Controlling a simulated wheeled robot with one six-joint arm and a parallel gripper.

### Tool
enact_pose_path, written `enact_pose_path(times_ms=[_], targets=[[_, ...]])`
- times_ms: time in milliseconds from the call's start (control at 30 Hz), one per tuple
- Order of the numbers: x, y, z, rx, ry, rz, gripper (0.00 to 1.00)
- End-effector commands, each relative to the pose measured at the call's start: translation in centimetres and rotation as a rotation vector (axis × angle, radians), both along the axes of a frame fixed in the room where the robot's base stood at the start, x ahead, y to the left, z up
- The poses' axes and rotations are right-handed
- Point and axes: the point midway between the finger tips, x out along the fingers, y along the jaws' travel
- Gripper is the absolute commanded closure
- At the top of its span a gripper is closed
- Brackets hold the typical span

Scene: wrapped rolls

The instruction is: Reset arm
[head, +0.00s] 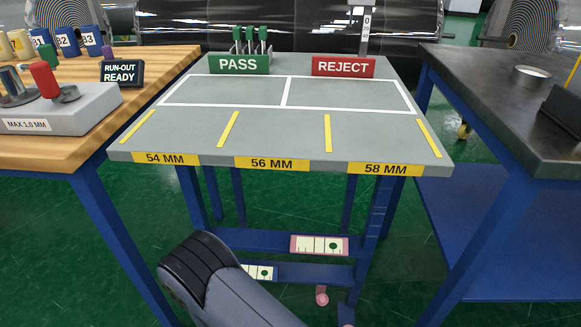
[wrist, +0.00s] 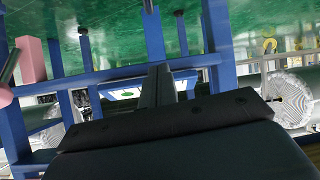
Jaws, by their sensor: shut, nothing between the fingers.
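My gripper (wrist: 161,80) shows in the wrist view as a dark wide body with its fingers together at the centre. It is shut and holds nothing. In the head view my grey arm link rises from the bottom edge, below and in front of the grey table (head: 200,118); the gripper itself cannot be made out there. Blue frame legs and bars (wrist: 110,75) fill the wrist view around the fingers. I cannot tell how far the fingers are from them.
The grey table carries a PASS sign (head: 239,65) and a REJECT sign (head: 343,67); its marked lanes are empty. A wooden bench (head: 150,75) stands left, a dark bench (head: 480,100) right. A wrapped roll (wrist: 292,100) shows at the right in the wrist view.

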Motion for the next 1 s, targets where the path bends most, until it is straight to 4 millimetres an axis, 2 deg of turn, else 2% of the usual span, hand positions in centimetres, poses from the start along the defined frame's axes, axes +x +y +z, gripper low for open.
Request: enact_pose_path(times_ms=[33,133,367,433,600,1000], targets=[[0.8,-0.7,1.1,0.0,0.0,-0.005,1.0],[2.6,-1.1,2.0,0.002,-0.002,-0.006,1.0],[6.0,-0.7,4.5,0.003,-0.002,-0.003,1.0],[4.9,-0.5,5.2,-0.002,0.001,0.003,1.0],[3.3,-0.5,5.9,-0.001,0.0,0.003,1.0],[2.8,-0.5,6.1,0.0,0.0,0.0,1.0]])
